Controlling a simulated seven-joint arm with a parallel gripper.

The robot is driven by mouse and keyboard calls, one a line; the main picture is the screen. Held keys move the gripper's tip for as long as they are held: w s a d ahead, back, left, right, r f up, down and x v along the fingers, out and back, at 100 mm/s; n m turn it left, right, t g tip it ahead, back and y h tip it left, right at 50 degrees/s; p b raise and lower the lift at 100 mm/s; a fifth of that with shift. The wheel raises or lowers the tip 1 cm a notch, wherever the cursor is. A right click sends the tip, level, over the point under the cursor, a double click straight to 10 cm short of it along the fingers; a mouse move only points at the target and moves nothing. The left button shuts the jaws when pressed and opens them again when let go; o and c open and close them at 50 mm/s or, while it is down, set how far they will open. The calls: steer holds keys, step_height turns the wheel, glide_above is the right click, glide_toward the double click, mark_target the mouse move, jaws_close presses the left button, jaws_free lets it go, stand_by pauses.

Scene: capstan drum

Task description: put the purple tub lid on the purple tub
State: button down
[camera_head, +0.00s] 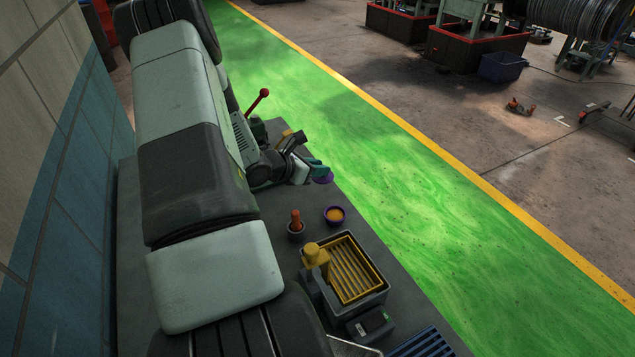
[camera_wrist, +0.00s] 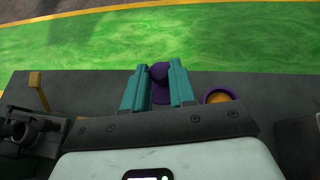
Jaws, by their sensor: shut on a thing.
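The purple tub (camera_head: 326,217) stands open on the dark grey bench top, with something orange inside. It also shows in the wrist view (camera_wrist: 209,98), just right of my gripper's right finger. My gripper (camera_head: 315,170) has teal fingers and is shut on the purple tub lid (camera_head: 324,180). In the head view the lid is beyond the tub, apart from it, near the bench's right edge. In the wrist view the lid (camera_wrist: 160,72) shows between the fingertips of my gripper (camera_wrist: 158,82); the fingers hide part of it.
A small dark pot with an orange-brown handle (camera_head: 296,218) stands left of the tub. A yellow-rimmed slatted tray (camera_head: 378,292) and a device with a green display (camera_head: 371,325) are nearer. A red-knobbed lever (camera_head: 259,100) rises behind my gripper. The green floor lies beyond the bench edge.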

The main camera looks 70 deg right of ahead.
steer(key=shift+s+a+r+m+g, duration=0.2)
steer(key=shift+s+r, duration=0.05)
steer(key=shift+r, duration=0.35)
steer(key=shift+s+a+r+m+g, duration=0.15)
steer(key=shift+s+r+m+g, duration=0.05)
steer(key=shift+r, duration=0.4)
steer(key=s+a+r+m+g+y, duration=0.3)
steer(key=s+a+m, duration=0.1)
steer(key=a, duration=0.1)
steer(key=y, duration=0.1)
glide_above(328, 216)
step_height(328, 216, down, 6)
steer(key=shift+f, duration=2.1)
steer(key=shift+f, duration=0.1)
steer(key=shift+f, duration=0.25)
steer(key=c, duration=0.9)
jaws_free()
